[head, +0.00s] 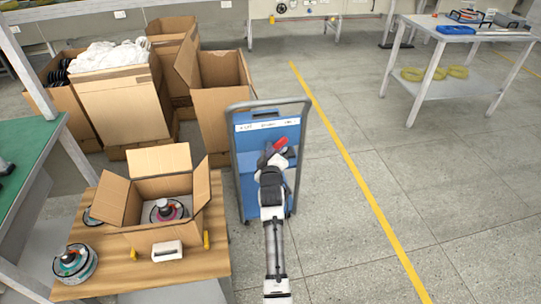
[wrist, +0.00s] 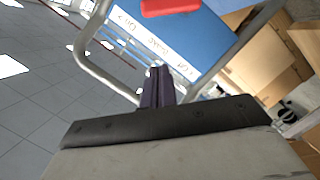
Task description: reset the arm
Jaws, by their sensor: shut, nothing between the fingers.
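My arm stretches forward from the bottom of the head view, and my gripper (head: 270,162) is in front of the blue cart (head: 250,150). In the wrist view the two dark fingers of my gripper (wrist: 158,85) are together, with nothing between them. The blue cart (wrist: 205,35) with its grey tube handle fills the upper part of that view. A red object (head: 280,143) shows just past my gripper in the head view and at the top edge of the wrist view (wrist: 171,7). Part of the cart is hidden behind my arm.
A wooden table (head: 200,270) at the lower left bears an open cardboard box (head: 145,235) with a hub motor (head: 165,211) inside. Another motor (head: 75,263) and a white device (head: 167,251) stand beside it. Large cartons (head: 125,105) are behind.

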